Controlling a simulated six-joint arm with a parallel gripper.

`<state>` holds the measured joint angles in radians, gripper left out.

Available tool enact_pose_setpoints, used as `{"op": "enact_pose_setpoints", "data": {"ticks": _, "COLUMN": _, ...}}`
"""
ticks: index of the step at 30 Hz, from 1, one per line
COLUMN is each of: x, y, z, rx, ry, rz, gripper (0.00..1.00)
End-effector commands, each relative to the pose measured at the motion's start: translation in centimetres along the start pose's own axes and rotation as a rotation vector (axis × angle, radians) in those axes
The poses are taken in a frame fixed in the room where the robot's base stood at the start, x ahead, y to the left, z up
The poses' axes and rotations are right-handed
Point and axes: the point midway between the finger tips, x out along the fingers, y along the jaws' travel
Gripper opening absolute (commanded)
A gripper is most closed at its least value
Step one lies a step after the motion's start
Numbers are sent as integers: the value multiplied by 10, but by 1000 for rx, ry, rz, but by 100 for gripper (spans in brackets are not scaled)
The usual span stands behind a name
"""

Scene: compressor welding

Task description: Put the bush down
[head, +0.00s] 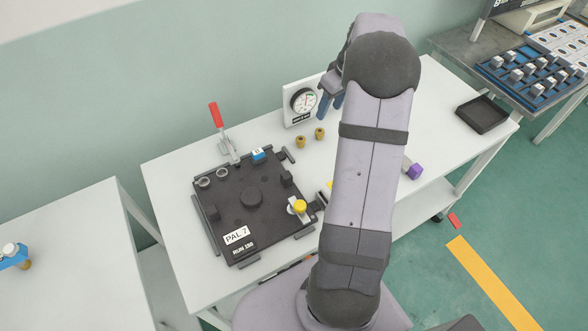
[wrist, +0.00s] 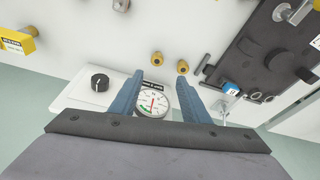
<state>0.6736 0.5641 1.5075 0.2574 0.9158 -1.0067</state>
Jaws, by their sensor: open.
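Two small brass bushes, one (head: 300,141) to the left and one (head: 319,133) to the right, stand on the white table in front of the dial gauge. The wrist view shows them too, one (wrist: 157,58) beyond the gap between my fingertips and one (wrist: 182,66) near the right fingertip. My gripper (head: 331,104) has blue fingers and is partly hidden by my arm in the head view. In the wrist view my gripper (wrist: 159,78) is open, with nothing held between its fingers. I cannot tell which bush the task means.
The dial gauge (head: 303,101) stands close by my fingers. A black fixture plate (head: 240,195) with a red-handled clamp (head: 216,116) covers the table's left part. A black tray (head: 482,114) lies at the right end. A purple part (head: 415,171) sits near the front edge.

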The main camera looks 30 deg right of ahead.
Motion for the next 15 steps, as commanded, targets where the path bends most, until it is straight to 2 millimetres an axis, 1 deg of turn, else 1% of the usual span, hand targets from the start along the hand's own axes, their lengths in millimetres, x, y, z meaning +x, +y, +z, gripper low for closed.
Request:
{"op": "enact_pose_setpoints", "data": {"ticks": 2, "x": -1, "y": -18, "z": -3, "rx": 4, "ry": -11, "rz": -6, "gripper": 42}}
{"op": "enact_pose_setpoints", "data": {"ticks": 5, "x": -2, "y": -54, "z": -3, "rx": 23, "ry": -37, "rz": -18, "gripper": 42}}
{"op": "enact_pose_setpoints", "data": {"ticks": 8, "x": -3, "y": -104, "z": 3, "rx": 48, "ry": -75, "rz": -28, "gripper": 42}}
{"op": "enact_pose_setpoints", "data": {"ticks": 9, "x": -4, "y": -126, "z": 8, "rx": 59, "ry": -93, "rz": -30, "gripper": 42}}
{"op": "enact_pose_setpoints", "data": {"ticks": 11, "x": -5, "y": -160, "z": 19, "rx": 76, "ry": -119, "rz": -31, "gripper": 42}}
{"op": "enact_pose_setpoints", "data": {"ticks": 12, "x": -6, "y": -181, "z": 28, "rx": 88, "ry": -137, "rz": -30, "gripper": 42}}
{"op": "enact_pose_setpoints", "data": {"ticks": 14, "x": -7, "y": -211, "z": 45, "rx": 104, "ry": -162, "rz": -25, "gripper": 42}}
{"op": "enact_pose_setpoints", "data": {"ticks": 15, "x": -8, "y": -230, "z": 57, "rx": 115, "ry": -178, "rz": -21, "gripper": 42}}
